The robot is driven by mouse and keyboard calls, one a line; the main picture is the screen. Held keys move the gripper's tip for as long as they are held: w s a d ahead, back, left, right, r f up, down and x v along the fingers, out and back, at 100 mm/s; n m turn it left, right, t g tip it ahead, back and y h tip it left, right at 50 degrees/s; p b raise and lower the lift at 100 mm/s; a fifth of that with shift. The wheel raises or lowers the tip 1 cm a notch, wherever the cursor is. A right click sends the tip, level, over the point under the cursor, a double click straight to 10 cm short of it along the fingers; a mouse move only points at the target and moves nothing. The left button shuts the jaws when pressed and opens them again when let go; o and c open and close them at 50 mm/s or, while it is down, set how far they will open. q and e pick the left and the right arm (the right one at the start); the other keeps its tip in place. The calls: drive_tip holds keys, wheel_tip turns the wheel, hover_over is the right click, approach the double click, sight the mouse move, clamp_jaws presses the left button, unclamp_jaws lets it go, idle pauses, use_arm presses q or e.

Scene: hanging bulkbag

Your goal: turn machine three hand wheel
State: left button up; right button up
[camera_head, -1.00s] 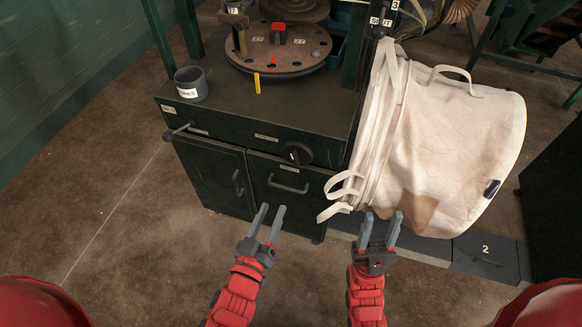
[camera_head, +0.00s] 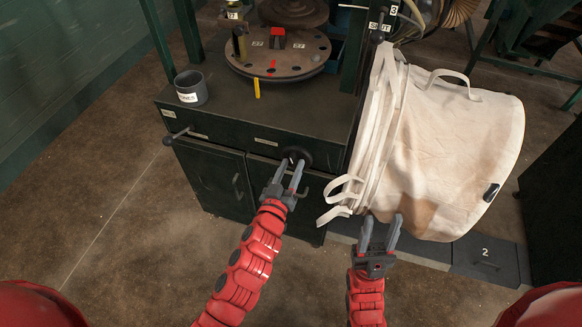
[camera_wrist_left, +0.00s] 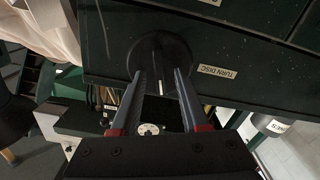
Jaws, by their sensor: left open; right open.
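The dark round hand wheel (camera_head: 305,154) sits on the front of the green machine cabinet (camera_head: 230,128). In the left wrist view the wheel (camera_wrist_left: 160,46) has a raised bar across its middle and a "TURN DISC" label (camera_wrist_left: 218,73) beside it. My left gripper (camera_head: 290,165) is open in front of the wheel and covers part of it. In the left wrist view its two fingers (camera_wrist_left: 160,77) point at the wheel, one on each side of the bar; I cannot tell if they touch it. My right gripper (camera_head: 381,218) is open and empty in front of the white bag.
A white bulk bag (camera_head: 455,140) hangs right of the cabinet, close to my right gripper. A lever (camera_head: 177,135) sticks out at the cabinet's left. A grey cup (camera_head: 191,88) and a round holed disc (camera_head: 278,58) are on top. Floor at the left is clear.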

use_arm(q)
clamp_jaws()
drive_tip(key=shift+m, duration=0.4)
drive_tip(key=m+b, duration=0.1)
drive_tip(key=m, duration=0.1)
drive_tip(key=shift+d+f+m, duration=0.1)
drive_tip(key=shift+d+m, duration=0.05)
drive_tip(key=shift+m, duration=0.25)
drive_tip(key=m+b, duration=0.2)
drive_tip(key=m, duration=0.2)
drive_tip(key=shift+s+d+m, duration=0.1)
drive_tip(key=shift+m, duration=0.2)
drive_tip(key=m+b, duration=0.1)
drive_tip(key=m, duration=0.3)
drive_tip(key=shift+d+m, duration=0.1)
drive_tip(key=shift+m, duration=0.2)
drive_tip(key=shift+m+b, duration=0.55)
drive_tip(key=shift+m, duration=1.35)
